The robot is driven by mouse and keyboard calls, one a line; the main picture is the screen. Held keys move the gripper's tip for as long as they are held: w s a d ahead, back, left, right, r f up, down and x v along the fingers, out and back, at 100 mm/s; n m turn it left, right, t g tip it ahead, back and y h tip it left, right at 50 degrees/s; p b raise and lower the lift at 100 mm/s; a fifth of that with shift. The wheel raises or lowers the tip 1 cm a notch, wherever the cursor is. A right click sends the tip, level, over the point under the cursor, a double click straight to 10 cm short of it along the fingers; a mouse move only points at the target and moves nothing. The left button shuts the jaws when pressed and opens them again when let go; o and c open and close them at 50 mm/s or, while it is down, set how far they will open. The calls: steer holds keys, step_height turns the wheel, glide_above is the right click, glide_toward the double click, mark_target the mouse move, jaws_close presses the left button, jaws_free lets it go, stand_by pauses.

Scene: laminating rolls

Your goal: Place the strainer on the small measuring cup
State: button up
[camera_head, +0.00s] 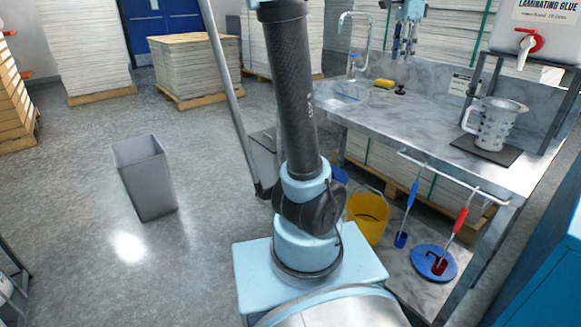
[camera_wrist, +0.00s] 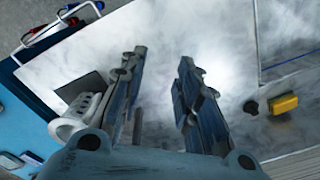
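My gripper (camera_head: 404,48) is over the back part of the marble counter, pointing down. In the wrist view, its two fingers (camera_wrist: 162,65) are apart with nothing between them. A grey-white measuring jug (camera_head: 495,125) with a handle and dark markings stands upright on a dark mat at the counter's right side. It also shows in the wrist view (camera_wrist: 70,127), left of the fingers and partly hidden by my gripper. I cannot make out a strainer or a separate small measuring cup in either view.
The counter (camera_head: 430,125) has a sink with a tap (camera_head: 351,45), a yellow sponge (camera_head: 384,83) and a black plug (camera_head: 400,91). A glue container (camera_head: 545,45) sits on a metal stand behind the jug. A yellow bucket (camera_head: 367,217) is below. The counter's middle is clear.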

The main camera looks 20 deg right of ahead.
steer(key=w+a+f+n, duration=0.1)
steer(key=a+f+n, duration=0.5)
steer(key=a, duration=0.5)
steer(key=a+f+n, duration=0.4)
steer(key=a+f, duration=0.4)
steer(key=a, duration=0.3)
steer(key=s+a+f+n+t, duration=0.1)
steer(key=s+a+f+n, duration=0.3)
steer(key=a+f, duration=0.3)
steer(key=s+a+f+n, duration=0.5)
steer(key=a+f+n, duration=0.2)
steer(key=f, duration=0.6)
steer(key=shift+a+t, duration=0.4)
steer(key=shift+a, duration=0.1)
steer(key=shift+s, duration=0.1)
